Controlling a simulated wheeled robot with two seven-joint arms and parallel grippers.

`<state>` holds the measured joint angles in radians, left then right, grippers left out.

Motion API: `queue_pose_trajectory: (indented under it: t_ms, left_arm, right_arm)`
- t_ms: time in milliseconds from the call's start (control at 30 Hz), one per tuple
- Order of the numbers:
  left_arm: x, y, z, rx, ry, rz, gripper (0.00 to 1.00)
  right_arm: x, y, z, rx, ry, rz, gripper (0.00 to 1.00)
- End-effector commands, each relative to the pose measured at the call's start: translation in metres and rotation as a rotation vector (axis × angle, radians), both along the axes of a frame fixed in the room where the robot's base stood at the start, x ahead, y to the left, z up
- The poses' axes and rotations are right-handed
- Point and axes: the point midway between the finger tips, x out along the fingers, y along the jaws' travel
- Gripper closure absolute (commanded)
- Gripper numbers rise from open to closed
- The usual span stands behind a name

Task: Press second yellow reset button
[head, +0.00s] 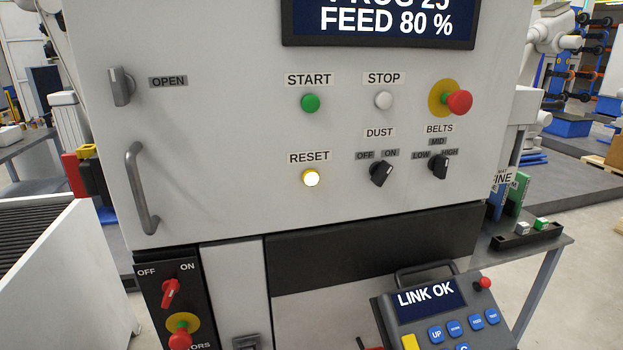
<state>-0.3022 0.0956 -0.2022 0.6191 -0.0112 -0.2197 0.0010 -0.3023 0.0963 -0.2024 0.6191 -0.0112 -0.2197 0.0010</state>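On the grey machine panel (230,130) a round button (312,178) sits under the RESET label (309,157). Its rim is yellow and its face glows white. A second yellow button (410,342) is on the dark pendant (392,308) at the bottom right, cut by the picture's lower edge; no label on it is readable. The pendant's screen (427,296) reads LINK OK. Neither of my grippers is in the head view.
Near the reset button are a green START button (310,103), a white STOP button (383,100), a red emergency stop (459,101), and DUST (381,173) and BELTS (439,167) knobs. A door handle (143,188) sticks out at left. Blue keys (456,328) crowd the pendant.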

Motion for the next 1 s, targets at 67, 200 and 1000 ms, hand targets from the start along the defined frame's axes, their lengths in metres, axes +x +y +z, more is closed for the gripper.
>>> queue_pose_trajectory:
  t_ms: [67,200,1000]
  left_arm:
    - [0.0000,0.0000,0.0000,0.000,0.000,0.000,0.46]
    - [0.0000,0.0001,0.0000,0.000,0.000,0.000,0.71]
    - [0.0001,0.0004,0.0000,0.001,0.000,0.000,1.00]
  right_arm:
    - [-0.0001,0.0000,0.0000,0.000,0.000,0.000,1.00]
    - [-0.0001,0.0000,0.0000,0.000,0.000,0.000,1.00]
    - [0.0000,0.0000,0.0000,0.000,0.000,0.000,1.00]
